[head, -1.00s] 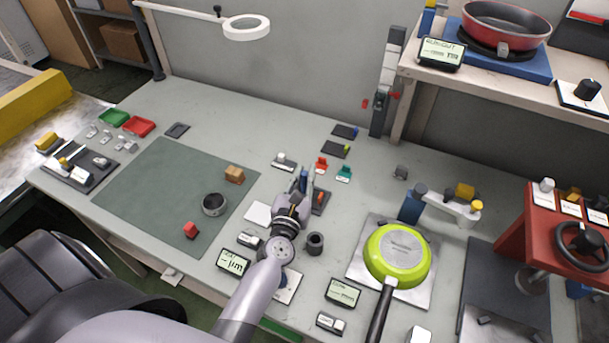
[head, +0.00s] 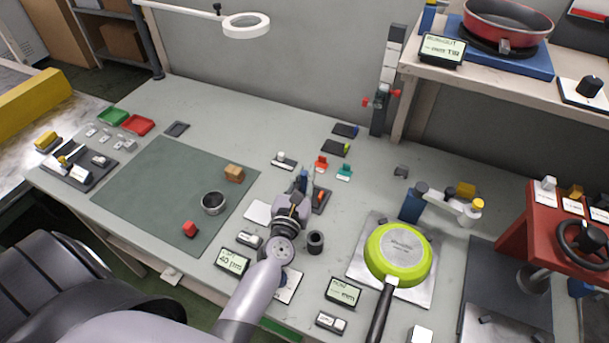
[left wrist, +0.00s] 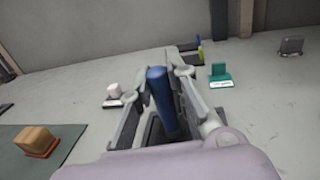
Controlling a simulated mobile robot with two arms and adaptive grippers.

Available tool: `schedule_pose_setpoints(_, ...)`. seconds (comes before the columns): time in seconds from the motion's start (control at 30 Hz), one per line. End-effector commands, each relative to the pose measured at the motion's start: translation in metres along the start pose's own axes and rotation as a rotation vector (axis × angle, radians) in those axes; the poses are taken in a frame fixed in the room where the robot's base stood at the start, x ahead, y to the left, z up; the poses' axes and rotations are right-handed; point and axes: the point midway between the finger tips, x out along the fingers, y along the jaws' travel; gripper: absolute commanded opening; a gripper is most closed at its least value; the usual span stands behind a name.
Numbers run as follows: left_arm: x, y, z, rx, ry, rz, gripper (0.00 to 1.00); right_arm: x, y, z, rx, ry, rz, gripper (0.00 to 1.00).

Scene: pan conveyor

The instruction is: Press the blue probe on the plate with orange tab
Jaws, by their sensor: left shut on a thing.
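My left gripper (head: 304,184) is shut on the blue probe (left wrist: 162,100), which stands nearly upright between the fingers in the left wrist view. In the head view the probe is mostly hidden by the gripper. The dark plate with the orange tab (head: 321,201) lies on the bench right beside the fingers, partly covered by them. I cannot tell whether the probe's lower end touches it. Two similar dark plates lie farther back, one with a blue tab (head: 345,131) and one with a yellow-green tab (head: 335,149). My right gripper is not in view.
A red stand (head: 321,162) and a teal stand (head: 344,172) are behind the gripper. A dark cup (head: 315,242) stands close to its right. A green pan (head: 398,252) sits farther right. Small displays (head: 233,262) line the front. The green mat (head: 150,190) is mostly clear.

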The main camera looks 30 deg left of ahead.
Motion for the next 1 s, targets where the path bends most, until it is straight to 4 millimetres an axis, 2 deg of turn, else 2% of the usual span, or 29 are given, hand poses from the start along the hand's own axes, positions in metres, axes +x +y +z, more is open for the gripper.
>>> schedule_pose_setpoints(0.17,-0.001,0.0,0.005,0.0,0.004,-0.001,0.0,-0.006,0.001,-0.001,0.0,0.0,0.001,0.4)
schedule_pose_setpoints(1.0,0.0,0.0,0.07,0.0,0.001,0.0,0.0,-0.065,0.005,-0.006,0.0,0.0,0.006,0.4)
